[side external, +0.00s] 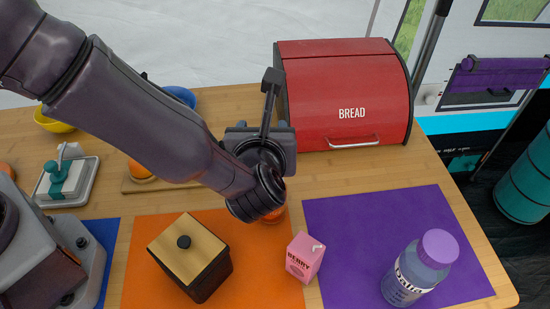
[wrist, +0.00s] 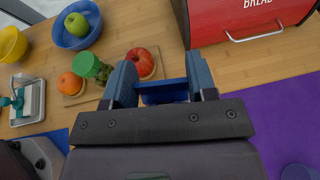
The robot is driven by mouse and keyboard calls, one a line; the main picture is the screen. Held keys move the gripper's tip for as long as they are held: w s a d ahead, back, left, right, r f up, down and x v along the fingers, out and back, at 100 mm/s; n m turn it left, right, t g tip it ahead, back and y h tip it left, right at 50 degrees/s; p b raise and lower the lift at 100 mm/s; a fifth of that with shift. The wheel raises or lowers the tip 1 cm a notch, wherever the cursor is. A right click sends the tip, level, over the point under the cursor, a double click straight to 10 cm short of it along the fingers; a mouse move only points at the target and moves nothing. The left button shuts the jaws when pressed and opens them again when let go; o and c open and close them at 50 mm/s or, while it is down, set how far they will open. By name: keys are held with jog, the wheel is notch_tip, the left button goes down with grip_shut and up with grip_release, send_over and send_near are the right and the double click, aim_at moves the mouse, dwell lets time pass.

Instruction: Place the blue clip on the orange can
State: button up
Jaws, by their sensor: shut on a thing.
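My gripper (wrist: 162,80) is shut on the blue clip (wrist: 163,92), which shows as a dark blue bar between the two fingers in the wrist view. In the side view the clip and fingertips are hidden behind my wrist. An orange object, probably the orange can (side external: 278,213), shows only in part just below my wrist on the orange mat. I cannot make out the can in the wrist view, and I cannot tell how far the clip is from it.
A pink berry carton (side external: 304,257) and a dark box with a wooden lid (side external: 190,258) stand near my wrist. The red bread box (side external: 345,95) is behind. A purple-capped bottle (side external: 420,268) stands on the purple mat (side external: 350,225).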

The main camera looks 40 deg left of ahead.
jog(key=s+a+r+n+g, duration=0.1)
jog(key=s+a+r, duration=0.4)
jog(key=s+r, duration=0.55)
jog(key=shift+y, duration=0.5)
jog(key=w+d+f, duration=0.2)
jog(key=w+f, duration=0.1)
jog(key=w+d+f, duration=0.1)
jog(key=w+f, duration=0.2)
jog(key=f, duration=0.1)
jog(key=w+d+f, duration=0.2)
jog(key=w+f, duration=0.1)
jog(key=w, duration=0.1)
jog(key=shift+d+f, duration=0.25)
jog(key=shift+d, duration=0.05)
jog(key=shift+w+d+f, duration=0.1)
jog(key=shift+f, duration=0.1)
jog(key=shift+w+d+f+g, duration=0.1)
jog(key=shift+w+f+g, duration=0.05)
jog(key=shift+f, duration=0.8)
jog(key=shift+w+d+f+g, duration=0.1)
jog(key=shift+f+g, duration=0.05)
jog(key=shift+f, duration=0.75)
jog(key=shift+f, duration=0.1)
